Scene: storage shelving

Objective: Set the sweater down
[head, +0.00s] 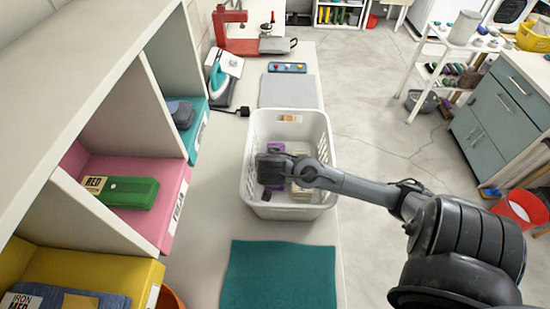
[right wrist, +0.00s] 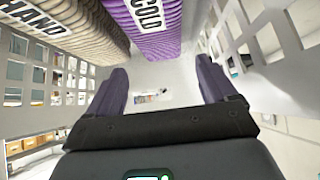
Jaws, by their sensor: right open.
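My right gripper (head: 272,166) reaches into a white laundry basket (head: 256,203) on the counter. In the right wrist view its two fingers (right wrist: 162,88) are spread apart with nothing between them. A ribbed purple folded garment (right wrist: 150,18) with a COLD tag and a ribbed tan one (right wrist: 72,20) with a HAND tag lie in the basket, beyond the fingers. In the head view, the purple one (head: 276,147) and the tan one (head: 302,190) are partly hidden by my arm. Which garment is the sweater I cannot tell for certain. My left gripper is not in view.
Coloured shelf compartments at left hold folded garments: green (head: 130,192) on pink, blue (head: 181,113) on teal, and blue (head: 65,298) on yellow. A teal mat (head: 280,275) lies nearer on the counter. A grey mat (head: 288,91) and an iron (head: 222,77) lie beyond the basket.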

